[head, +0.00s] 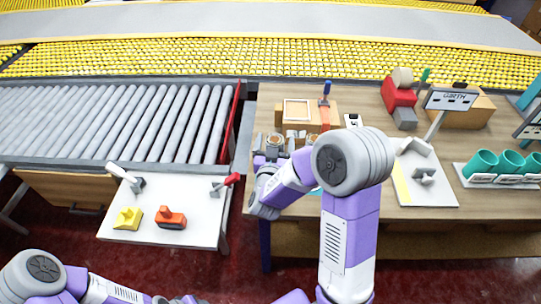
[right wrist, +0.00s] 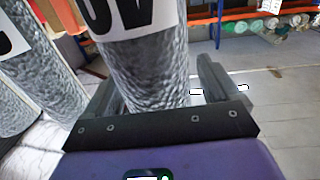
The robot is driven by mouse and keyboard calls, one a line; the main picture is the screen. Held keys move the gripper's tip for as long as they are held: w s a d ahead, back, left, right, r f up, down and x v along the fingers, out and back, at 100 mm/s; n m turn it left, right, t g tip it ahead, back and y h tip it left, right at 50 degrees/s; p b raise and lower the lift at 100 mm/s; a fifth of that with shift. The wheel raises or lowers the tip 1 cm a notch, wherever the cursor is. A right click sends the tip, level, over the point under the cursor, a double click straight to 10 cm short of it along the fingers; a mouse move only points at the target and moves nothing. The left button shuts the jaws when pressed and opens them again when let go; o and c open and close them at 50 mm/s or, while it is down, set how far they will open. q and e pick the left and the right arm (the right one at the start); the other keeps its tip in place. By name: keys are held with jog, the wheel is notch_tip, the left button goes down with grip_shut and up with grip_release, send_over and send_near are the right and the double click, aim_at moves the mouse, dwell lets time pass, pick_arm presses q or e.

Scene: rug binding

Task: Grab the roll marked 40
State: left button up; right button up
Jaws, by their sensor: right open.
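In the right wrist view a grey, mottled upright roll (right wrist: 150,75) stands between the fingers of my right gripper (right wrist: 160,85). The gripper is open, with one finger on each side of the roll. Its pale label carries large dark characters, cut off by the top edge, so I cannot read the full number. In the head view my right gripper (head: 271,152) is at the near left part of the wooden bench, among small upright rolls, partly hidden by my own wrist. My left arm shows at the bottom left; its gripper is not visible.
More grey rolls (right wrist: 45,55) stand close on the left in the right wrist view. On the bench (head: 262,100) are a wooden box (head: 324,110), a red device (head: 396,97), a "GIRTH" sign (head: 450,99) and teal cups (head: 510,161). A white side table (head: 190,210) holds small tools.

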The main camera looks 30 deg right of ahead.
jog(key=shift+s, duration=0.1)
jog(key=shift+c, duration=0.6)
jog(key=c, duration=1.3)
